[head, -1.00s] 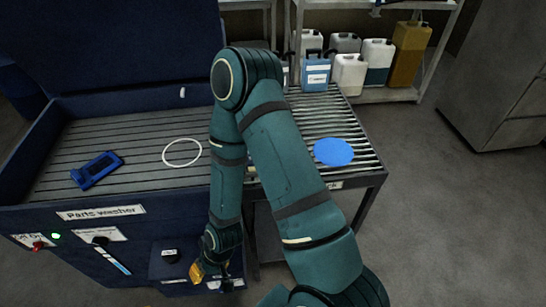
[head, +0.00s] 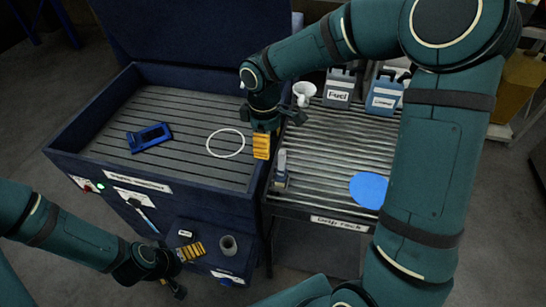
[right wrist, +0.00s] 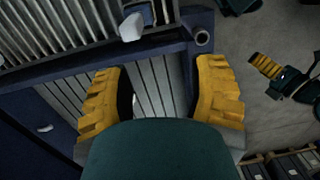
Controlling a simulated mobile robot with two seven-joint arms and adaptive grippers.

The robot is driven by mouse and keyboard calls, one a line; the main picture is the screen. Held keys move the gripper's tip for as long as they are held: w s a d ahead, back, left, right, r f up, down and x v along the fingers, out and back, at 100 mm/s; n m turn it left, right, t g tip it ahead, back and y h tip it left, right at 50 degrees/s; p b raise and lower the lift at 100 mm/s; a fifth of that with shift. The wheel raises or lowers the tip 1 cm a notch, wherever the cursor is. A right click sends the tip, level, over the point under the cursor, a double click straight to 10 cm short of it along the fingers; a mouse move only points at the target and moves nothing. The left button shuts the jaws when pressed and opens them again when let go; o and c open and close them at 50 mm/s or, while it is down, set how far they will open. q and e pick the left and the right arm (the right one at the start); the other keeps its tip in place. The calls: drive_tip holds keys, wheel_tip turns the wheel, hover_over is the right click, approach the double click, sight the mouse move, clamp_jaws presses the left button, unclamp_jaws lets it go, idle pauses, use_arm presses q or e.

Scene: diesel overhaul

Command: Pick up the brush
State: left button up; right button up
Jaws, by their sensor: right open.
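The likely brush (head: 281,168) is a pale upright piece with a dark lower part, at the left edge of the drip rack (head: 335,135). Its pale end (right wrist: 132,27) shows at the top of the right wrist view. I cannot make out bristles. My right gripper (head: 262,146) is above the seam between washer and rack, just behind and left of this piece. In the right wrist view its yellow fingers (right wrist: 162,95) are spread with nothing between them. My left gripper (head: 190,251) is low at the washer's front, its opening unclear.
The parts washer tray (head: 195,115) holds a blue frame-like item (head: 149,137) and a white ring mark (head: 226,143). A grey cup (head: 228,245) is at the washer's front. A blue disc (head: 368,189), a white pitcher (head: 304,93) and labelled containers (head: 384,96) are around the rack.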

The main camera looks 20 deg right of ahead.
sight(281, 152)
wheel_tip(281, 152, up, 4)
drive_tip(key=w+d+h, duration=0.1)
drive_tip(key=d, duration=0.2)
drive_tip(key=shift+n, duration=0.3)
drive_tip(key=f, duration=0.7)
drive_tip(key=shift+s+d+f+b, duration=0.2)
drive_tip(key=shift+s+d+b, duration=0.1)
drive_tip(key=shift+s+b, duration=0.05)
drive_tip(key=shift+s+d+f, duration=0.1)
drive_tip(key=shift+d+f, duration=0.1)
drive_tip(key=shift+f, duration=1.3)
drive_tip(key=shift+s+d+f, duration=0.1)
drive_tip(key=shift+d+f, duration=0.1)
drive_tip(key=shift+f, duration=1.3)
use_arm(q)
drive_tip(key=shift+w+d+f, duration=0.2)
drive_tip(key=shift+w+f, duration=0.2)
drive_tip(key=shift+f, duration=0.1)
use_arm(e)
clamp_jaws()
